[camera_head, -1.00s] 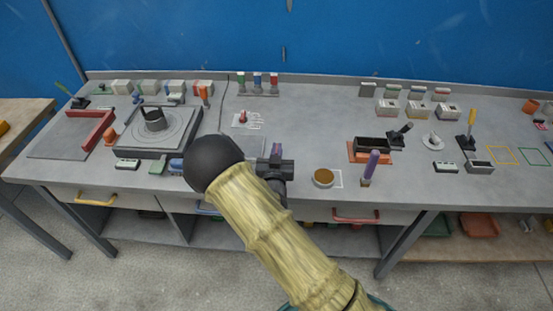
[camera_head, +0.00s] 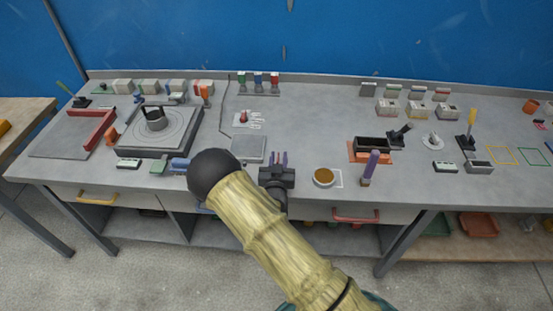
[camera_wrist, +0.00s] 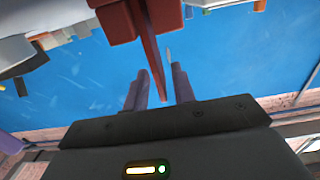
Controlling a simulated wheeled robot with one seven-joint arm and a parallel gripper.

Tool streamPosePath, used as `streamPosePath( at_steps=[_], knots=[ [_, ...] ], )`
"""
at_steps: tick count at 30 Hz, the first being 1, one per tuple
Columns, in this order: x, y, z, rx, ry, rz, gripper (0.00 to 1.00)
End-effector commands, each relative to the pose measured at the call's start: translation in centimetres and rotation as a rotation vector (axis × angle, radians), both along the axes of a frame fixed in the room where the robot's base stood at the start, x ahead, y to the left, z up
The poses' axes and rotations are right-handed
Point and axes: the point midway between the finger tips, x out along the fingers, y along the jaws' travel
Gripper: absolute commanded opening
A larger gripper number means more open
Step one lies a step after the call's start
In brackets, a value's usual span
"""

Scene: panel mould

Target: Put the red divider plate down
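My gripper (camera_head: 279,158) is over the front part of the bench, its two purple fingers pointing away from me, with a gap between them. In the wrist view the fingers (camera_wrist: 160,72) stand apart. A red piece (camera_wrist: 152,45) with a blocky part and a thin tapering part shows there, its narrow end overlapping the finger gap. It looks like the red divider plate. Blue wall shows between it and the right finger, and I see no clear grip on it. No red plate can be made out at the gripper in the head view.
A grey square plate (camera_head: 248,148) lies left of my gripper. A round brown-filled dish (camera_head: 323,177) and an upright purple-handled tool (camera_head: 370,166) stand to the right. The orange-based dark box (camera_head: 371,146) is farther right.

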Motion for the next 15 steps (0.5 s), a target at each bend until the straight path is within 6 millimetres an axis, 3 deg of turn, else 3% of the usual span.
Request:
streamPosePath(
  at_steps=[10,15],
  knots=[
    [-0.4,0.6,0.0,0.000,0.000,0.010,0.27],
    [-1.8,0.7,-0.2,0.000,0.002,0.011,0.27]
  ],
)
